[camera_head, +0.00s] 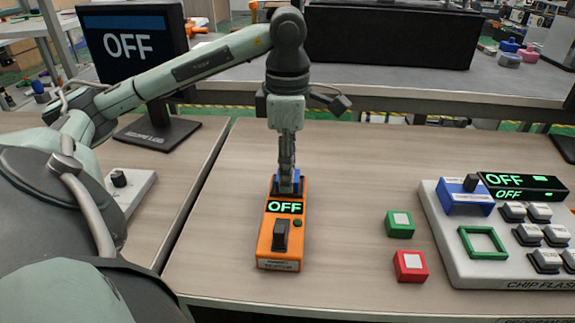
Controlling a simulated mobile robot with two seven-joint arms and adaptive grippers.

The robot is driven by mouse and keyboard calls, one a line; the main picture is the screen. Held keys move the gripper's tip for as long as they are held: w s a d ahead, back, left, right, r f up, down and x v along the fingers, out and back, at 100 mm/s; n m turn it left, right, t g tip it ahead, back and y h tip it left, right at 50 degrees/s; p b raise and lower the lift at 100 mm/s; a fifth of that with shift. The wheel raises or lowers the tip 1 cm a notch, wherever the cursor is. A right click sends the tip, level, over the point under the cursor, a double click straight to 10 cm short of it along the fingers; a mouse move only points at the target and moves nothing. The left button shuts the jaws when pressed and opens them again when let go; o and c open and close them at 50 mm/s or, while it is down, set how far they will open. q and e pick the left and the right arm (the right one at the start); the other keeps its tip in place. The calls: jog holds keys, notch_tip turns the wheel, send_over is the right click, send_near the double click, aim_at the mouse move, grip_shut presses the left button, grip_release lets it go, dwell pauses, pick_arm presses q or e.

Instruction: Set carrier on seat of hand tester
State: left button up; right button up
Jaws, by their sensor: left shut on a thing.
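The orange hand tester (277,247) lies in the middle of the table, with a green OFF display, a black lever and a green button. A blue piece, apparently the carrier (276,184), shows at its far end, just beyond the display. My left gripper (288,186) points straight down there and is shut on the blue piece. The fingers hide much of it and the tester's seat, so I cannot tell whether it rests on the seat or is held just above. My right gripper is not in view.
A monitor (130,45) reading OFF stands back left.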

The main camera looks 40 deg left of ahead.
pick_arm(q)
jog(key=shift+f, duration=0.15)
jog(key=o, duration=0.9)
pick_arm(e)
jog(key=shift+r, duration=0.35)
pick_arm(q)
jog(key=shift+r, duration=0.25)
notch_tip(320, 180, up, 5)
jog(key=shift+f+p, duration=0.1)
jog(key=shift+p, duration=0.65)
jog(key=shift+r+p, duration=0.75)
jog(key=shift+r, duration=2.75)
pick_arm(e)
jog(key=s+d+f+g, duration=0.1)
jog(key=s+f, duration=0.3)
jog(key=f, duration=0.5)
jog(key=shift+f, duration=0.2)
